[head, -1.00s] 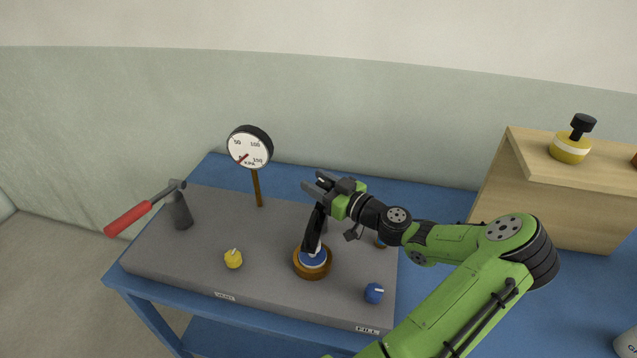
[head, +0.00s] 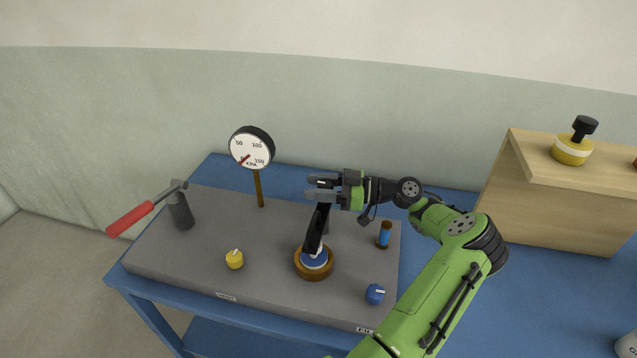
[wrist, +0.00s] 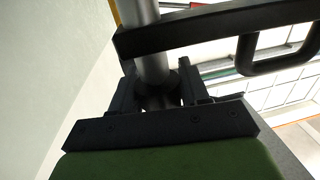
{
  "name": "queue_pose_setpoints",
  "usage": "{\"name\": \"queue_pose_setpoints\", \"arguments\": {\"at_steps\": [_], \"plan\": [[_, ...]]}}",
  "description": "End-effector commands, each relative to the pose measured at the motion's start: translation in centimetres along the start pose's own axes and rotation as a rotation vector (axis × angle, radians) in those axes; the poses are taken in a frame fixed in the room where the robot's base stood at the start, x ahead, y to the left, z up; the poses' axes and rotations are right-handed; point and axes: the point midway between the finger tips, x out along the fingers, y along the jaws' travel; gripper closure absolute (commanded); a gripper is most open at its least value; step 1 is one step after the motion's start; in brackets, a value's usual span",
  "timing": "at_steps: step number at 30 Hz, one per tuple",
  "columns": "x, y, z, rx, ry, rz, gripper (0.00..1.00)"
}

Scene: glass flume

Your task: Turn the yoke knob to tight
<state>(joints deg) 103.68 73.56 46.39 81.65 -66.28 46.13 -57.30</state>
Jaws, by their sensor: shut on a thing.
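The black yoke (head: 314,232) stands over a round brown base (head: 314,274) with a blue and white top, on the grey panel. My gripper (head: 321,189) is at the yoke's upper end, reaching in from the right. It is shut on what appears to be the yoke knob, which the fingers hide in the head view. In the wrist view my gripper (wrist: 162,88) has its fingers on either side of a dark round piece at the end of a grey post (wrist: 148,40). A black yoke bar (wrist: 215,28) crosses in front of that post.
A dial gauge (head: 251,148) and a red-handled pump (head: 131,218) stand to the left. A yellow knob (head: 235,259) and a blue knob (head: 375,294) sit near the panel's front. A blue-and-brown cylinder (head: 384,235) stands right of the yoke, below my arm. A wooden stand (head: 560,200) is at right.

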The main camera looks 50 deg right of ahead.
Motion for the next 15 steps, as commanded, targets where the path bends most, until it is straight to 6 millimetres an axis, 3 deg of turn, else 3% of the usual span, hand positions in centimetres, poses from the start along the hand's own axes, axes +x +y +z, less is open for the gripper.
{"name": "queue_pose_setpoints", "arguments": {"at_steps": [15], "plan": [[-0.03, -0.10, -0.03, 0.001, 0.001, -0.080, 0.85]]}}
